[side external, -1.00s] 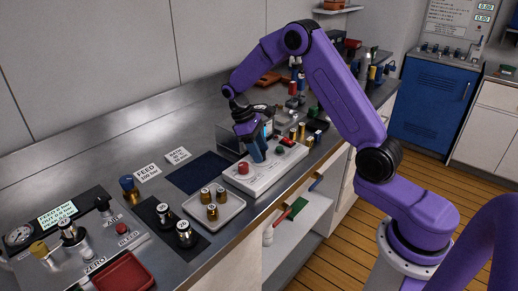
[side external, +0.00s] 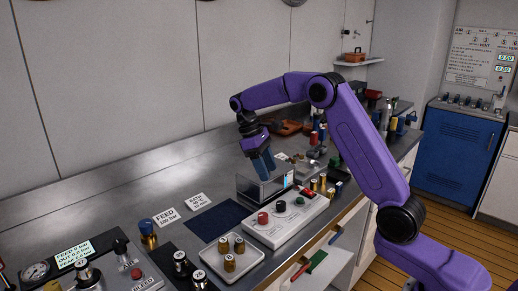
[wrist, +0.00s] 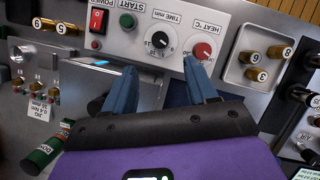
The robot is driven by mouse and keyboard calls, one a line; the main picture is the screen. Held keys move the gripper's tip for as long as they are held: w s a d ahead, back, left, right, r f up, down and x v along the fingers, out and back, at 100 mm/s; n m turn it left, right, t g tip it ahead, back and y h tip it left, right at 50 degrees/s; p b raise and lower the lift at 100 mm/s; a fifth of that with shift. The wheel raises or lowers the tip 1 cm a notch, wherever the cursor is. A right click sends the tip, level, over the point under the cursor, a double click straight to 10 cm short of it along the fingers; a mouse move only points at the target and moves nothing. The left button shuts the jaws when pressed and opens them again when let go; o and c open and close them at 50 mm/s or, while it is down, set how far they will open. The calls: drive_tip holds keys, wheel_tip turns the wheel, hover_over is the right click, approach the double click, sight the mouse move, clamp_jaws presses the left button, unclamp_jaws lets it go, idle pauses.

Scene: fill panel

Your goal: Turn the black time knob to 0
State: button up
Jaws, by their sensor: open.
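The black time knob (wrist: 159,40) sits on the white control panel (wrist: 181,14) in the wrist view, under the label TIME min. Its exact setting is too small to read. The red heat knob (wrist: 203,50) is beside it. In the side view the black knob (side external: 281,206) and red knob (side external: 263,218) show on top of the panel (side external: 287,228).
A green START button (wrist: 127,20) and red power switch (wrist: 96,20) share the panel. A tray with brass pieces (side external: 222,263) stands left of it, and several brass cylinders (side external: 322,184) stand to its right. A dark blue mat (side external: 218,218) lies clear.

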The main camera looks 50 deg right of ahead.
drive_tip(key=d+v, duration=0.1)
drive_tip(key=v, duration=0.5)
drive_tip(key=shift+a, duration=0.5)
drive_tip(key=shift+w, duration=0.1)
drive_tip(key=s+a+n+t, duration=0.3)
drive_tip(key=s+a+n, duration=0.1)
drive_tip(key=s+a, duration=0.9)
drive_tip(key=s+d+f+n+y, duration=0.1)
drive_tip(key=s+d+f+n, duration=0.1)
drive_tip(key=s, duration=1)
drive_tip(key=s+d+f+n+t+y, duration=0.1)
drive_tip(key=s+f, duration=0.3)
drive_tip(key=s, duration=0.8)
drive_tip(key=shift+s+d+n, duration=0.4)
drive_tip(key=shift+d+n, duration=0.1)
drive_tip(key=shift+d, duration=0.05)
